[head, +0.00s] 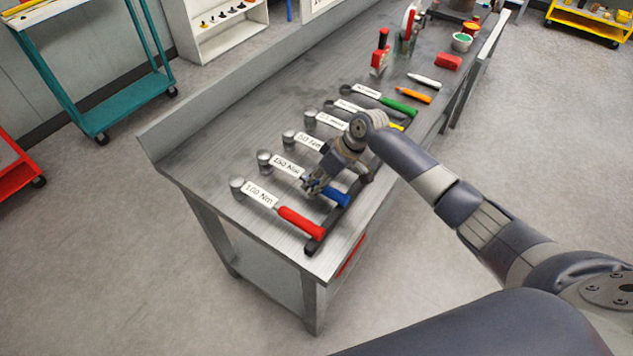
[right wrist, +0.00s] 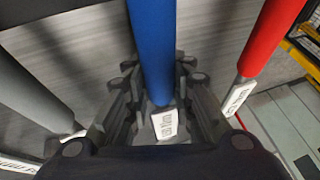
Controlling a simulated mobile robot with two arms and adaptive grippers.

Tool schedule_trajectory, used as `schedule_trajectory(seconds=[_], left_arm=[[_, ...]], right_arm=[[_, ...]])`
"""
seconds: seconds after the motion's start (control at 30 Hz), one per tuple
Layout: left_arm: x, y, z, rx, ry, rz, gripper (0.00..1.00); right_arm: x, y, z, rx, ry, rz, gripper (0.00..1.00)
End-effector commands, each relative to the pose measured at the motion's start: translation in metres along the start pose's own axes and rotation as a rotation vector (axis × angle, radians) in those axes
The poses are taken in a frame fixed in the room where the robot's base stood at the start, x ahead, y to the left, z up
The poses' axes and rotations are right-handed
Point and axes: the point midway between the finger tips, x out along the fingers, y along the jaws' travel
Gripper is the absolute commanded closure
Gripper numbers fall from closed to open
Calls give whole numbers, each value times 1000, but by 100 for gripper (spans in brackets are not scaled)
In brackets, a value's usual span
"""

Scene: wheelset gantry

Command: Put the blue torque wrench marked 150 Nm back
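The blue torque wrench (head: 288,167), with a white label reading 150 Nm, lies in the row on the grey workbench, beside the red-handled wrench marked 100 Nm (head: 258,194). Its blue handle points toward the bench's front edge. My right gripper (head: 313,185) is over the wrench, where the label meets the handle. In the right wrist view the fingers flank the blue handle (right wrist: 152,45) closely on both sides and appear shut on it. I cannot tell whether the wrench is lifted off the bench. My left gripper is not in view.
A dark rail (head: 322,232) runs under the handles along the front. Other wrenches, among them a green-handled one (head: 398,106), lie farther along the row. A red block (head: 448,62) and a bowl (head: 462,42) stand beyond. The left bench end is clear.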

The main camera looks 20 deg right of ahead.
Motion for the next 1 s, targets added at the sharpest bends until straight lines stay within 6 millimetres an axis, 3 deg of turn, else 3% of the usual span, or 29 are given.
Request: schedule_trajectory(seconds=[0.03, 0.1, 0.53, 1.0], left_arm=[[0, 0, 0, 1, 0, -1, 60], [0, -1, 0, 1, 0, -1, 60], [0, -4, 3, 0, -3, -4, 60], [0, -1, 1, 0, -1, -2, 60]], right_arm=[[0, 0, 0, 0, 0, 0, 69], [0, 0, 0, 0, 0, 0, 54], [-6, 1, 1, 1, -3, 1, 54], [-97, 1, 0, -1, 0, 2, 54]])
